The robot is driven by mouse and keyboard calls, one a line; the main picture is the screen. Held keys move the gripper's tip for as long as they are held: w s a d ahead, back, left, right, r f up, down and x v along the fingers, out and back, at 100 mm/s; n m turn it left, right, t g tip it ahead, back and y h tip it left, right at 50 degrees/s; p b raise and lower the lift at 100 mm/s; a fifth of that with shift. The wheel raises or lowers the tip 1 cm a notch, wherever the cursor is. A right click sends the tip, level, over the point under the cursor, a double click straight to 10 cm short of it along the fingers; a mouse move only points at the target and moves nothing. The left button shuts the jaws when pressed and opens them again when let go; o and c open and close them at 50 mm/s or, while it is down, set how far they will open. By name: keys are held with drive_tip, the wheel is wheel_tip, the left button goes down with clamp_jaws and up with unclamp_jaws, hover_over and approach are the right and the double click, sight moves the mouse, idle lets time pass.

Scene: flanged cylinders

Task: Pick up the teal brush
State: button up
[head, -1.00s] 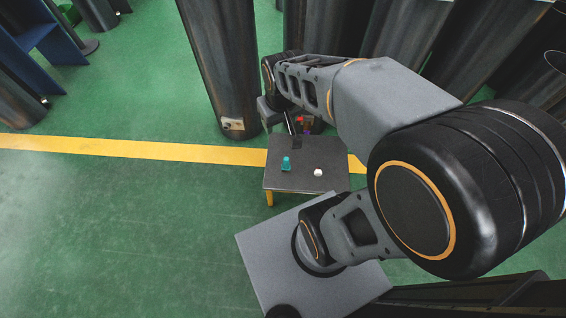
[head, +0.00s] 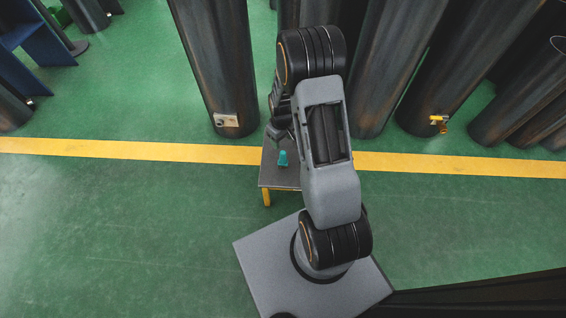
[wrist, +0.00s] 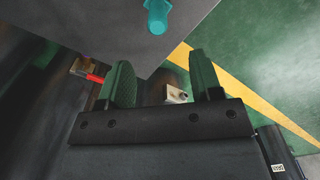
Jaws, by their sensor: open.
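The teal brush (head: 283,158) stands on the small dark table (head: 271,178), left of my arm in the head view. In the wrist view the teal brush (wrist: 157,14) is at the top edge, partly cut off, on the grey tabletop (wrist: 105,25). My gripper (wrist: 160,82) is open, its two green-padded fingers apart with nothing between them. The brush lies beyond the fingertips and apart from them. In the head view my gripper is mostly hidden by my arm.
Tall dark cylinders (head: 215,70) stand behind the table. A red item (wrist: 95,78) shows beside the left finger in the wrist view.

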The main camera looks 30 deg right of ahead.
sight(283, 152)
wheel_tip(283, 152, down, 6)
drive_tip(key=shift+r+b, duration=0.1)
drive_tip(key=shift+b, duration=0.7)
drive_tip(key=shift+d+f+b, duration=0.2)
drive_tip(key=shift+f+b, duration=1.2)
drive_tip(key=shift+f, duration=1.25)
drive_tip(key=shift+r, duration=0.1)
drive_tip(key=c, duration=1)
